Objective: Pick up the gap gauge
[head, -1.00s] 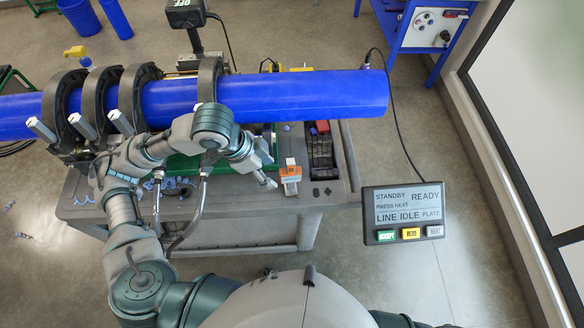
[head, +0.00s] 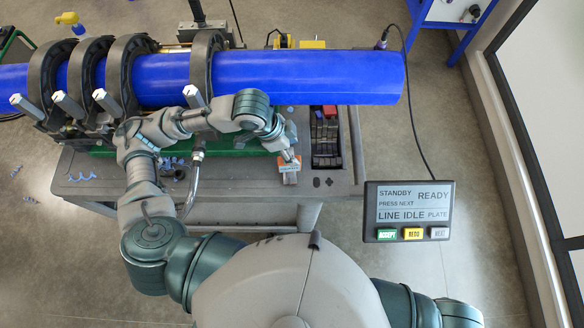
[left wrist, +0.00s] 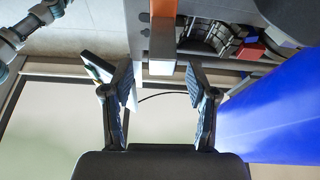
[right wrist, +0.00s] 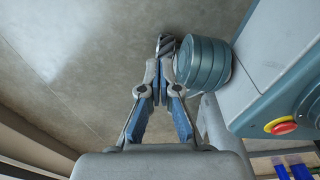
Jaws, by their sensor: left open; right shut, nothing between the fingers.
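The gap gauge (head: 289,167), which I take to be the small orange and pale grey piece, stands on the grey cart top left of the dark tray. My left gripper (head: 288,154) is over it in the head view and hides part of it. In the left wrist view the gauge (left wrist: 163,40) shows beyond the fingertips, in line with the gap between them. The left gripper (left wrist: 160,72) is open, and nothing is visibly held. My right gripper (right wrist: 160,72) is shut and empty, away from the cart; it is out of the head view.
A long blue pipe (head: 310,77) in black clamps (head: 127,75) lies across the cart (head: 240,180) behind the gauge. A dark tray (head: 326,140) with red and black pieces is close on the right. A display panel (head: 412,210) stands further right. Blue shavings (head: 83,176) lie left.

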